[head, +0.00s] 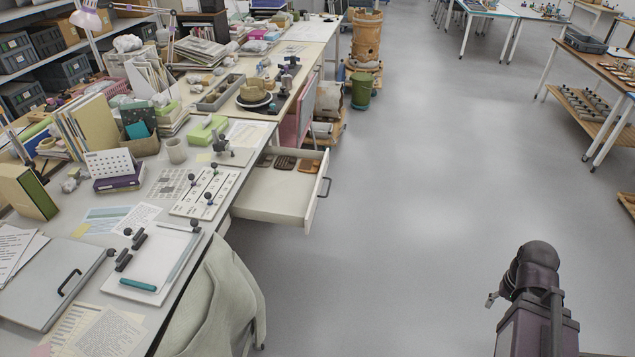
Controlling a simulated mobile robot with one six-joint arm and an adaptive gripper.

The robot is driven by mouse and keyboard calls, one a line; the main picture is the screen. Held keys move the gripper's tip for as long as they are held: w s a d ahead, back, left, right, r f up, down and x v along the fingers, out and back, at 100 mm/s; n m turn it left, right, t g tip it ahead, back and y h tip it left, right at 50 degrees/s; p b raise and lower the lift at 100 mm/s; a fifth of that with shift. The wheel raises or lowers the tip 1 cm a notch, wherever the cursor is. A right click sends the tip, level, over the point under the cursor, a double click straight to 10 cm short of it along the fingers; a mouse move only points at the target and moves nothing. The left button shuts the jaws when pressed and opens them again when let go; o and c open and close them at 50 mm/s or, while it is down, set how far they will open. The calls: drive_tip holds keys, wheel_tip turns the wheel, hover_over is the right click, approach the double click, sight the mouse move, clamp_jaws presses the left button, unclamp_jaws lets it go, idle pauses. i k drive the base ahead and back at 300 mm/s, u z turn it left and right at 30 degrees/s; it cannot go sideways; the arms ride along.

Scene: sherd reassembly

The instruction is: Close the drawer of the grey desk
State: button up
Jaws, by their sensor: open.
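The grey desk (172,262) runs along the left of the head view, its top crowded with papers and tools. Its drawer (270,198) is pulled well out to the right, over the aisle. A dark handle (326,187) sits on the drawer's front. My gripper (491,299) is at the lower right, far from the drawer across open floor. It is open and small in view, partly hidden by my arm, and touches nothing that I can see.
A chair draped with a pale cloth (215,300) stands at the desk in front of the drawer. A green bin (361,90) and a wooden barrel (367,38) stand farther back. Tables with shelves line the right. The grey floor (430,170) between is clear.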

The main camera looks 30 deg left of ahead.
sight(269, 193)
drive_tip(key=u, duration=0.1)
drive_tip(key=i, duration=0.75)
drive_tip(key=u, duration=0.95)
drive_tip(key=i, duration=0.8)
drive_tip(key=u, duration=0.45)
drive_tip(key=k, duration=0.5)
drive_tip(key=z, duration=0.55)
drive_tip(key=k, duration=0.85)
drive_tip(key=z, duration=0.35)
drive_tip(key=i, duration=0.5)
